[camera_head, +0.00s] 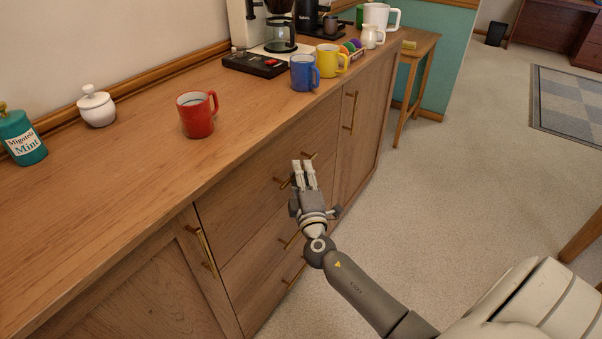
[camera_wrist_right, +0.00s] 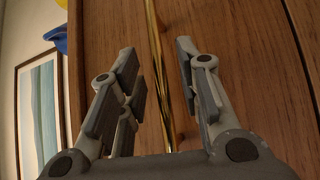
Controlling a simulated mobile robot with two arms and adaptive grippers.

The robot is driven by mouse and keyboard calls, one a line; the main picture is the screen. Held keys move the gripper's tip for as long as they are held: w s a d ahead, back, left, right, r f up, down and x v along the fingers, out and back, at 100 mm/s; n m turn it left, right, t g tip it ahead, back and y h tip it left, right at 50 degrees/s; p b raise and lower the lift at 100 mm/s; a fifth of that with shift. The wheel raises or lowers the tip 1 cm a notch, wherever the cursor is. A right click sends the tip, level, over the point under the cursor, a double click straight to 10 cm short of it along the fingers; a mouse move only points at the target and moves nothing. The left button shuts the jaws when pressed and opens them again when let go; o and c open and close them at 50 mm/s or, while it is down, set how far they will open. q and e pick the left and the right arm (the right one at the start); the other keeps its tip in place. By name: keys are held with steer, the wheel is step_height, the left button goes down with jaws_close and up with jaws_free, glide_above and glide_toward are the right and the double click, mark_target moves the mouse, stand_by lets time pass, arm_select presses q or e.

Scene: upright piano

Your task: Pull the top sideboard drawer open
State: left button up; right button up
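The wooden sideboard has a top drawer (camera_head: 240,178) with a thin brass bar handle (camera_head: 280,181), and the drawer looks closed. My right gripper (camera_head: 304,165) is at the drawer front and covers the middle of the handle. In the right wrist view, the gripper (camera_wrist_right: 155,58) is open, with a finger on either side of the brass handle (camera_wrist_right: 156,50). A gap shows between the handle and each finger. My left gripper is not in view.
Lower drawers with brass handles (camera_head: 290,241) sit below, with cabinet doors (camera_head: 350,130) on both sides. A red mug (camera_head: 197,118), blue mug (camera_head: 303,74) and yellow mug (camera_head: 328,61) stand on top. Carpeted floor (camera_head: 440,180) is open to the right.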

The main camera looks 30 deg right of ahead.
steer(key=shift+w, duration=0.1)
jaws_close()
stand_by(0.4)
